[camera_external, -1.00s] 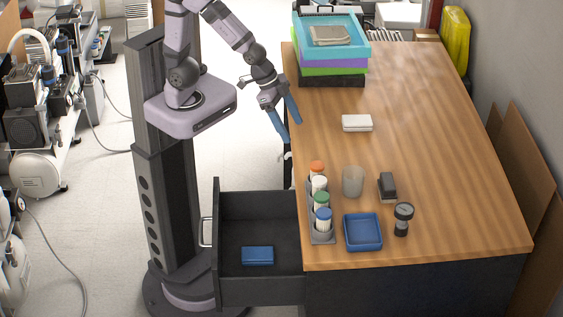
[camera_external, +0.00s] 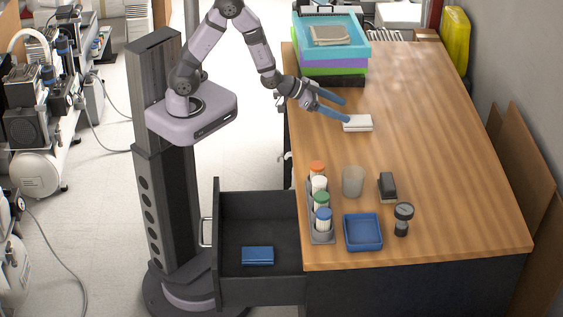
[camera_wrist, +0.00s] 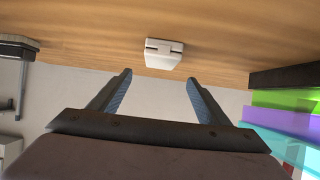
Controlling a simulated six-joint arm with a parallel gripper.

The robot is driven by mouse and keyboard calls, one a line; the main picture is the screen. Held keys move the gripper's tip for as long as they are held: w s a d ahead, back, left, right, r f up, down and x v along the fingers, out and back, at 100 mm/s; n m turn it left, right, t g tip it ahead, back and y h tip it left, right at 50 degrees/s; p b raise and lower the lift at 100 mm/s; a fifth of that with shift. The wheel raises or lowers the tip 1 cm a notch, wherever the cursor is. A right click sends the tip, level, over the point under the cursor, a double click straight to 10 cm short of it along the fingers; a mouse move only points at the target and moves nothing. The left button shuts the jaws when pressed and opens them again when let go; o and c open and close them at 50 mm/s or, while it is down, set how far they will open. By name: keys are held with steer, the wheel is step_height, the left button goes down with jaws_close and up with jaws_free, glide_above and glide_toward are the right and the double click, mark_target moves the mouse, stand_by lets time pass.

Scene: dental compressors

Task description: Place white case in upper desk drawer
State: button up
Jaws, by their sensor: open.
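The white case (camera_external: 358,123) lies flat on the wooden desk, right of centre from the desk's left edge. It also shows in the wrist view (camera_wrist: 164,53), beyond my fingertips and between their lines. My gripper (camera_external: 347,110) is open and empty, with its blue fingers reaching over the desk toward the case. One finger appears close to the case in the external view, but I cannot tell whether it touches. Both fingers of my gripper show in the wrist view (camera_wrist: 160,80). The upper desk drawer (camera_external: 258,215) is pulled open and holds a blue case (camera_external: 257,255).
Stacked trays (camera_external: 332,72) stand at the desk's back left. Nearer the front are a rack of capped bottles (camera_external: 320,205), a cup (camera_external: 353,181), a black stapler-like item (camera_external: 388,187), a blue tray (camera_external: 363,247) and a dark upright item (camera_external: 403,218). The desk's right side is clear.

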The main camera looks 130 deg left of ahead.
mark_target(358, 120)
steer(key=shift+f, duration=0.85)
steer(key=shift+x, duration=1.1)
steer(key=shift+w+p, duration=0.1)
steer(key=shift+p, duration=0.2)
steer(key=shift+r+p+x, duration=0.2)
steer(key=shift+p+x, duration=0.7)
steer(key=shift+x, duration=1.6)
steer(key=shift+a, duration=0.1)
steer(key=c, duration=1.3)
steer(key=shift+o, duration=0.2)
steer(key=shift+w+r, duration=0.1)
steer(key=shift+r, duration=0.1)
